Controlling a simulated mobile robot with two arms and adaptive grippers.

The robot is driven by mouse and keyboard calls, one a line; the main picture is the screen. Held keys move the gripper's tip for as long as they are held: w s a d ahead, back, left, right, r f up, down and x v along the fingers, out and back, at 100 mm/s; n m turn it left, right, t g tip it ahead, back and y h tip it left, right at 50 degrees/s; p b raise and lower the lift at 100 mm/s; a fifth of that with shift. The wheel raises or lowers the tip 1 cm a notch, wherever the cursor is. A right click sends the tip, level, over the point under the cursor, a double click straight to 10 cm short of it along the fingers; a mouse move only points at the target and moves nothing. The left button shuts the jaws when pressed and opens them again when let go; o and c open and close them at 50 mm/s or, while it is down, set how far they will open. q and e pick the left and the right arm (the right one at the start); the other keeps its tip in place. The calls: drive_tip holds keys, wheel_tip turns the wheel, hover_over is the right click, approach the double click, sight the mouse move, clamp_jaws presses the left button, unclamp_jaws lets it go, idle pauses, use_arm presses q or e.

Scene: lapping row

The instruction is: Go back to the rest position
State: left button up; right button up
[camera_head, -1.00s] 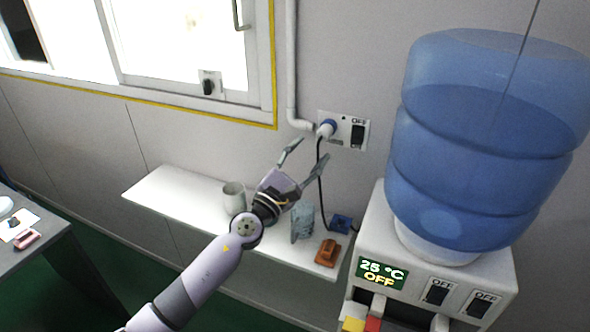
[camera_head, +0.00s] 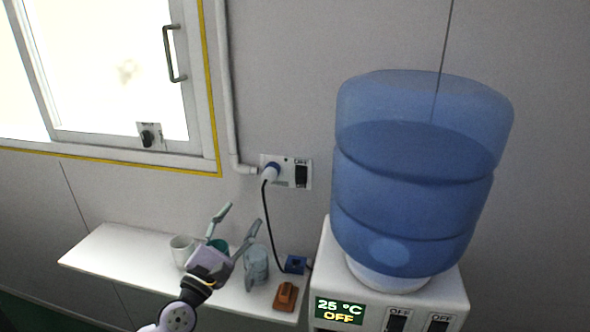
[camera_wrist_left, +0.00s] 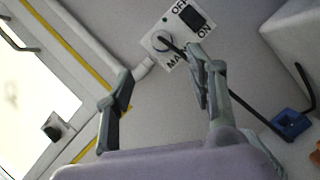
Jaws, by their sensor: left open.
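My left gripper (camera_head: 234,228) is open and empty, held above the white shelf in the head view. In the left wrist view its two fingers (camera_wrist_left: 160,85) stand apart with the wall behind them. The wall socket panel (camera_head: 287,171) has a plug in it and a black switch beside it marked OFF. It also shows in the left wrist view (camera_wrist_left: 191,25), beyond the fingers and apart from them. My right gripper is not in view.
The shelf (camera_head: 100,250) holds a white cup (camera_head: 182,251), a teal cup, a grey-blue jug (camera_head: 257,265), an orange-brown block (camera_head: 285,297) and a blue block (camera_head: 295,264). The water dispenser (camera_head: 455,290) with its large blue bottle (camera_head: 415,170) stands at right. Its display reads 25 °C OFF.

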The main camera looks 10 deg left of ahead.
use_arm(q)
drive_tip(key=s+a+f+n+g+y, duration=0.4)
drive_tip(key=s+f+n+y, duration=0.3)
drive_tip(key=n, duration=1)
drive_tip(key=s+a+f+n+g+y, duration=0.45)
drive_tip(key=s+f+n, duration=0.3)
drive_tip(key=n, duration=0.95)
drive_tip(key=s+d+f+n+g+h, duration=0.35)
drive_tip(key=s+d+f+n, duration=0.2)
drive_tip(key=s, duration=0.35)
drive_tip(key=s+d+f+n+g+h, duration=0.35)
drive_tip(key=s+d+f+g, duration=0.2)
drive_tip(key=s, duration=0.35)
wheel_tip(320, 180, down, 27)
drive_tip(key=s+g, duration=0.2)
drive_tip(key=s+a+f, duration=0.2)
drive_tip(key=s+f, duration=1.3)
drive_tip(key=s, duration=0.2)
drive_tip(key=shift+a+f+n+g+y, duration=0.3)
drive_tip(key=shift+a+g+y, duration=0.05)
drive_tip(key=shift+a, duration=0.05)
